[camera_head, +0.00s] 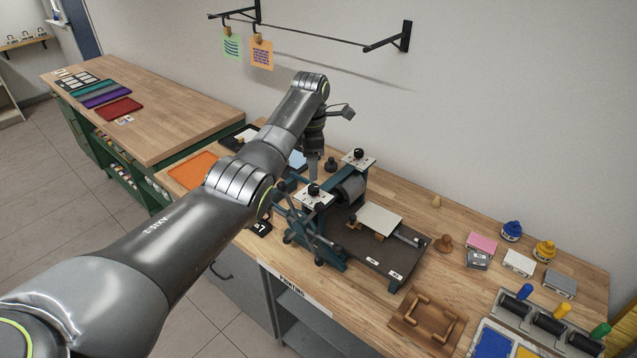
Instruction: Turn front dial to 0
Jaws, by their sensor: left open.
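A small printing press with a teal frame (323,255) stands on the wooden bench. Its front dial, a black knob (313,190) on a pale plate, is on the near side. A matching back dial (358,154) sits on the far plate. I cannot read the dial marks at this size. My left arm reaches in from the left, and my left gripper (312,165) points down just behind and left of the press, above the bench and apart from the front dial. Its fingers are small and partly hidden by the arm. My right gripper is not in view.
The press bed (385,250) carries a pale plate. Wooden stamps, ink pots (511,231), a wooden frame (427,318) and rollers stand to the right. An orange sheet (194,170) lies left of the press. Cards hang from a wall rail above.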

